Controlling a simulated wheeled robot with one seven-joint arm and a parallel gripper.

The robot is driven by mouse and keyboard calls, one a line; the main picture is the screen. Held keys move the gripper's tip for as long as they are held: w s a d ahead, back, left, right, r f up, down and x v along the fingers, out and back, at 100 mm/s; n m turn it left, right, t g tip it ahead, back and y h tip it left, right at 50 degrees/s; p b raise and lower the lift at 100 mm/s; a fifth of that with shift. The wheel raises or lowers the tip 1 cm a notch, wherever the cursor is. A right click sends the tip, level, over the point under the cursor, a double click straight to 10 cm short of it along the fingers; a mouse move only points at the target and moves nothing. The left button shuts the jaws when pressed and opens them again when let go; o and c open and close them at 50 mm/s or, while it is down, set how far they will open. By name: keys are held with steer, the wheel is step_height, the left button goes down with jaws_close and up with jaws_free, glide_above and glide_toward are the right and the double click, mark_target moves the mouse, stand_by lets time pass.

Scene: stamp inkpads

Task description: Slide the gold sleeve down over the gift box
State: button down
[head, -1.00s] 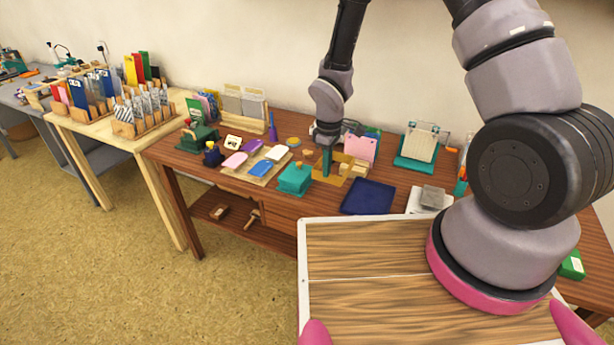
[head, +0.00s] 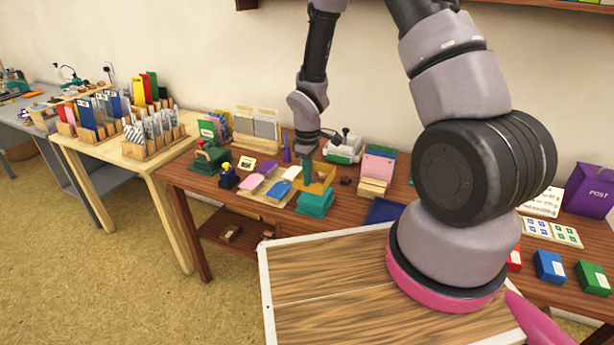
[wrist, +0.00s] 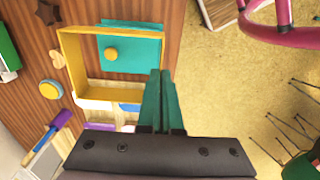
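My gripper (head: 307,178) has teal fingers that are close together. It is shut on one wall of the gold sleeve (head: 327,172), an open rectangular frame. The grip also shows in the wrist view, with the fingertips (wrist: 160,74) at the right edge of the sleeve (wrist: 72,62). The teal gift box (head: 316,204) stands on the brown table, just in front of the sleeve in the head view. In the wrist view part of the teal box (wrist: 140,50) shows through and beyond the sleeve's opening; the sleeve is not around it. The sleeve's height above the table is unclear.
A tray of coloured pads (head: 262,192) lies left of the box. A pink card stand (head: 377,170) and a blue pad (head: 384,211) are to the right. A white machine (head: 343,149) stands behind. Part of the table is hidden by my arm.

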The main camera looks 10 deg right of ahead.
steer(key=shift+f, duration=2.15)
steer(key=shift+f, duration=1.4)
stand_by(1.1)
steer(key=c, duration=1)
jaws_free()
steer(key=shift+r, duration=3.55)
steer(key=shift+d, duration=0.1)
